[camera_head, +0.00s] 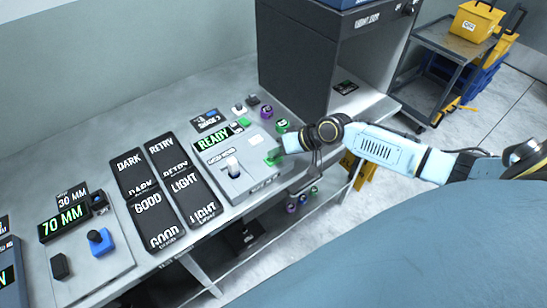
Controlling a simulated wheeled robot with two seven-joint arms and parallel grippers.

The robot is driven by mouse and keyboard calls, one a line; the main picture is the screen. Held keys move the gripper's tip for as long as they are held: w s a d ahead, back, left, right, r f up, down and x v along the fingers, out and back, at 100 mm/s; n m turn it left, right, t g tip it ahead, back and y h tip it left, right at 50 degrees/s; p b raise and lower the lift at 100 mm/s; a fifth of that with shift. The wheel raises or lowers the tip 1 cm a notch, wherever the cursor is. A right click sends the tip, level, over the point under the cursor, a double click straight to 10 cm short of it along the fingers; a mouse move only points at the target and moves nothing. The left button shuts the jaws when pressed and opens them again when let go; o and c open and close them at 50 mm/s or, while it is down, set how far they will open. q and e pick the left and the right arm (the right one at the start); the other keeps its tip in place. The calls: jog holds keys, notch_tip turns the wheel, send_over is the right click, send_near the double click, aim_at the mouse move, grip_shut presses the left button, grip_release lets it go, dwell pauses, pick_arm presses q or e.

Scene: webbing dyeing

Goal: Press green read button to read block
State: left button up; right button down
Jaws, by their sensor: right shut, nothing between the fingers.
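The grey reader box (247,182) stands on the bench with a lit green READY display (212,139). A green button (272,161) is at the right side of its top. A small pale upright piece (233,167) stands on the box; I cannot tell whether it is the block. My right gripper (285,148) is shut and empty, its tip right at the green button and partly hiding it. I cannot tell whether it touches or presses the button. My left gripper is not in view.
Black label plates (148,217) reading DARK, GOOD, RETRY and LIGHT lie left of the box. A 70 MM panel (110,255) with a blue knob is farther left. Purple (266,111) and green (282,126) spools stand behind the button. A dark cabinet (300,60) rises behind.

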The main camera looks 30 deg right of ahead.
aim_at(277, 159)
jog(key=shift+f+b, duration=0.35)
jog(key=shift+f, duration=0.1)
dwell(0.5)
dwell(0.3)
jog(key=shift+r+p, duration=0.9)
jog(key=shift+r, duration=0.1)
notch_tip(277, 159, up, 5)
jog(key=p, duration=0.5)
dwell(0.3)
